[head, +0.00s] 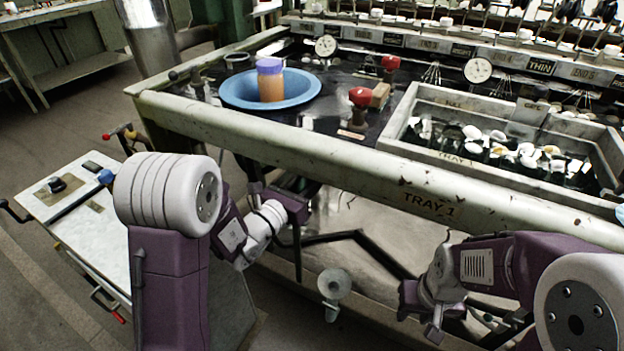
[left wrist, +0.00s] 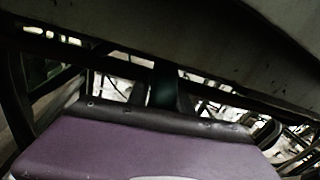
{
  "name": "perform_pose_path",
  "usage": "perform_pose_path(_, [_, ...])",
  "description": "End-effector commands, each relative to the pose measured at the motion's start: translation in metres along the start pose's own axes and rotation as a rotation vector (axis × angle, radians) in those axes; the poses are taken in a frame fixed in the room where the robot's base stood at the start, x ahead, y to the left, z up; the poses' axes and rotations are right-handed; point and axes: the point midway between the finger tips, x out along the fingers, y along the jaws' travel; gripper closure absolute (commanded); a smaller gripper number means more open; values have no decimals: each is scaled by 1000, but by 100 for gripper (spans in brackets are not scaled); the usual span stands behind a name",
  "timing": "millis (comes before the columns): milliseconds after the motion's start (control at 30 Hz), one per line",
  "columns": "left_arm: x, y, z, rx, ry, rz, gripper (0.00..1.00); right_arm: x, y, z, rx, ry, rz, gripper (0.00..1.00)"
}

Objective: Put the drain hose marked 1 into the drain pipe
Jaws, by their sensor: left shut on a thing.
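My left gripper (head: 300,192) is below the basin's front rail in the head view. In the left wrist view its two dark fingers are shut on a dark greenish upright thing (left wrist: 162,84), which looks like the drain hose; no mark 1 is readable. A pale round funnel-like opening (head: 335,284) on a short stem, perhaps the drain pipe, stands low under the basin, below and right of my left gripper. My right gripper (head: 418,318) is low at the right, apart from it; its fingertips are unclear.
The basin's front rail (head: 300,148) runs above both grippers. A dark bent bar or hose (head: 360,240) crosses under the basin. A white-topped cart (head: 85,215) stands left.

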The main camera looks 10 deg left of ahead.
Motion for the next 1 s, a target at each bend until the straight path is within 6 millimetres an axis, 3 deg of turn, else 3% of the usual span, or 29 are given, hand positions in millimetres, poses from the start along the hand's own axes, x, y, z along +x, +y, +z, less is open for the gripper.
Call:
perform_pose_path(467, [0,4,-31,0,-2,0,100,32,1,3,0,0,0,64])
perform_pose_path(1000, [6,-2,-37,0,2,-21,100,33,1,3,0,0,0,64])
